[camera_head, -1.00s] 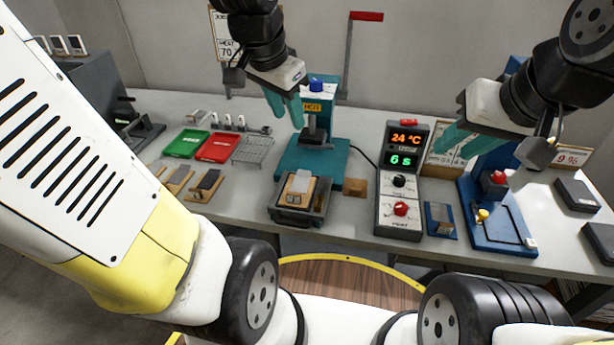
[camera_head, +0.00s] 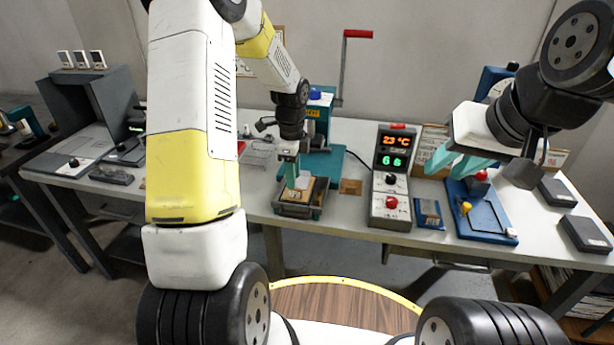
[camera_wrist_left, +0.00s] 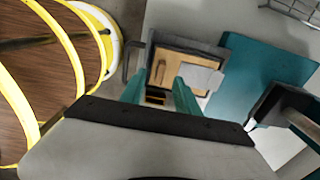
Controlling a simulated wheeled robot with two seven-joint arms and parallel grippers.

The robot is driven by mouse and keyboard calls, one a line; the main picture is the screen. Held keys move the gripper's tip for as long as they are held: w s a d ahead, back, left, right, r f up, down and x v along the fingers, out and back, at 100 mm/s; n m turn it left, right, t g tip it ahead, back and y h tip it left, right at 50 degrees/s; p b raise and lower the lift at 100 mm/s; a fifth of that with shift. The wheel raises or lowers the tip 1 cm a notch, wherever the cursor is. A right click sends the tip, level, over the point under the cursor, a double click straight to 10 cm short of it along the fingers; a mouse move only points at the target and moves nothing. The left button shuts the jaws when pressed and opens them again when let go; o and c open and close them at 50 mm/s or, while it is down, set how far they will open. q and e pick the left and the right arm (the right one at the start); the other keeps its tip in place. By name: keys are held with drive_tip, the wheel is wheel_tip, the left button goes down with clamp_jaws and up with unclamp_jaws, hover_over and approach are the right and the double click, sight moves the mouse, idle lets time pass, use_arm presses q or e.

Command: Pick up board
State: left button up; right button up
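The board, a small tan wooden piece (camera_wrist_left: 170,72) with a pale grey plate (camera_wrist_left: 199,78) on it, lies in a dark grey tray (camera_head: 290,210) in front of the teal press. In the head view the board (camera_head: 311,192) is partly hidden by my left gripper (camera_head: 301,186), which points down over it. In the left wrist view the two teal fingers (camera_wrist_left: 160,94) are apart near the board's near edge, with nothing clamped between them. I cannot tell whether they touch it. My right gripper (camera_head: 458,162) is open and empty above the bench, right of the control box.
The teal press (camera_head: 336,160) stands just behind the tray. The control box (camera_head: 392,180) and a blue fixture (camera_head: 480,215) stand to the right. My left arm hides much of the bench's left part.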

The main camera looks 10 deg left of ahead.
sight(299, 184)
use_arm(q)
wheel_tip(299, 184, down, 6)
drive_tip(key=shift+r, duration=0.25)
drive_tip(key=shift+c, duration=0.2)
clamp_jaws()
drive_tip(key=shift+w, duration=0.1)
